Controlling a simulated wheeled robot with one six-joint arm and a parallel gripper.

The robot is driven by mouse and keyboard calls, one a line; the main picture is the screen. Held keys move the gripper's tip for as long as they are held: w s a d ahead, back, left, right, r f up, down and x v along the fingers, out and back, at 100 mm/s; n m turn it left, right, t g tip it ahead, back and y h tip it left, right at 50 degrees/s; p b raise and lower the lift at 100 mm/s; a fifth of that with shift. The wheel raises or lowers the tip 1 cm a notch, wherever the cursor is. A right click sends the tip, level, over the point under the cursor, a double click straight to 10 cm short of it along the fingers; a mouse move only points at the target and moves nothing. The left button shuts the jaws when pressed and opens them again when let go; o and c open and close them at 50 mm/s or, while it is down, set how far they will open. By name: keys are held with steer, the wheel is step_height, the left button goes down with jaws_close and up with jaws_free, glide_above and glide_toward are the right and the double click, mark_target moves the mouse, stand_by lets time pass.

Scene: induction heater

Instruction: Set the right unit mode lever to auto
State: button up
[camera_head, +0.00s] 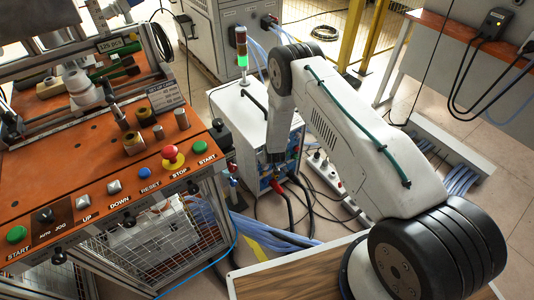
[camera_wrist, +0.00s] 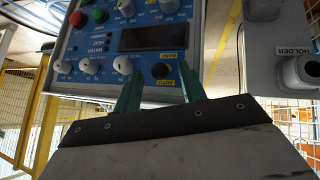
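In the wrist view a blue control panel (camera_wrist: 100,40) carries several white knobs, a dark display (camera_wrist: 152,37) and a black mode lever knob (camera_wrist: 160,70). A yellow AUTO label (camera_wrist: 161,83) and a second yellow label lie on opposite sides of that knob. My gripper (camera_wrist: 160,82) is open, its two green fingers to the left and right of the black knob, with a gap on each side. I cannot tell which way the lever points. In the head view my gripper (camera_head: 275,160) is at the front of the white unit (camera_head: 234,113), mostly hidden by my arm.
A red button (camera_wrist: 77,18) and a green button (camera_wrist: 100,15) are on the panel. A grey holder (camera_wrist: 300,70) stands right of it. An orange workbench (camera_head: 80,180) with buttons is at left in the head view. Cables (camera_head: 290,237) lie on the floor.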

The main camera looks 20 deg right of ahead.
steer(key=v, duration=0.7)
steer(key=shift+s+r, duration=0.25)
stand_by(0.3)
